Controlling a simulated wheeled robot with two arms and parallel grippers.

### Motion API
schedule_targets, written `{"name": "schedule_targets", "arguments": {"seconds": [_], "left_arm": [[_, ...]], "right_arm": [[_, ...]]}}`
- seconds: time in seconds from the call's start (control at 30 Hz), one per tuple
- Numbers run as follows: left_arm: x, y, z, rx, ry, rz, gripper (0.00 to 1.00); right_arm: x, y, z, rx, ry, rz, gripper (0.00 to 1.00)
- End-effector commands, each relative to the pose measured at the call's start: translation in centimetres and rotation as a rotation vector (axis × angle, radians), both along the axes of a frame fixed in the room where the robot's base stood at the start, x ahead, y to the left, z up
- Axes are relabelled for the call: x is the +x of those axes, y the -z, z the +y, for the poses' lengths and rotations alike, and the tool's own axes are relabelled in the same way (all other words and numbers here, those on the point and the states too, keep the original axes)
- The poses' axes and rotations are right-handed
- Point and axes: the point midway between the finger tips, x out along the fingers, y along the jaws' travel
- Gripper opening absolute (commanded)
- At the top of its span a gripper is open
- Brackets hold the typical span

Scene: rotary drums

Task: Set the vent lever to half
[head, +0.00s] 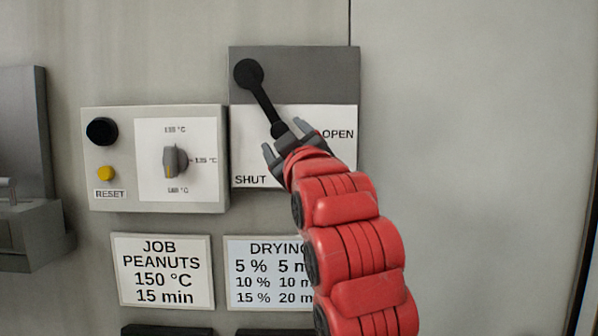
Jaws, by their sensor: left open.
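The vent lever (262,100) is a black bar on a grey and white plate (295,75). Its round black hub (247,73) is at the plate's upper left, and the bar slants down to the right. It points between the word SHUT at the lower left and the word OPEN at the right. My left gripper (283,138), on the red arm, is open at the lever's lower end, with a grey finger on each side of it. Whether the fingers touch the lever cannot be told. My right gripper is not in view.
Left of the plate is a control box (218,150) with a black button, a yellow reset button and a dial (175,160). Below are a job sign (162,270) and a drying table sign (262,272), partly hidden by my arm. The wall to the right is bare.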

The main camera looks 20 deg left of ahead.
Motion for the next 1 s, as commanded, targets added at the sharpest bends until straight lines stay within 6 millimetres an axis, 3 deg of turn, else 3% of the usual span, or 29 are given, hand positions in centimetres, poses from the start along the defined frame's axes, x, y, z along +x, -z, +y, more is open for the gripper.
{"name": "schedule_targets", "arguments": {"seconds": [0.03, 0.2, 0.4, 0.6, 1.0], "left_arm": [[-1.1, 0.9, -0.9, 0.001, 0.006, -0.003, 0.74], [-4.6, 2.0, -3.2, -0.001, 0.008, 0.000, 0.74], [-7.4, 2.7, -4.8, 0.000, 0.003, -0.002, 0.74], [-8.3, 2.9, -5.2, 0.000, 0.001, 0.001, 0.74], [-8.3, 2.9, -5.2, 0.000, 0.001, 0.001, 0.74]], "right_arm": [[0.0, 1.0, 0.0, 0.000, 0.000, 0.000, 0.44], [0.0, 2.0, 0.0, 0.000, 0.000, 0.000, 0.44], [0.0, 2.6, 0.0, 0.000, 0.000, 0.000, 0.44], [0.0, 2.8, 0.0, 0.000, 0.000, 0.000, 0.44], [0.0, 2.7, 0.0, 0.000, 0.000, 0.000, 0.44]]}}
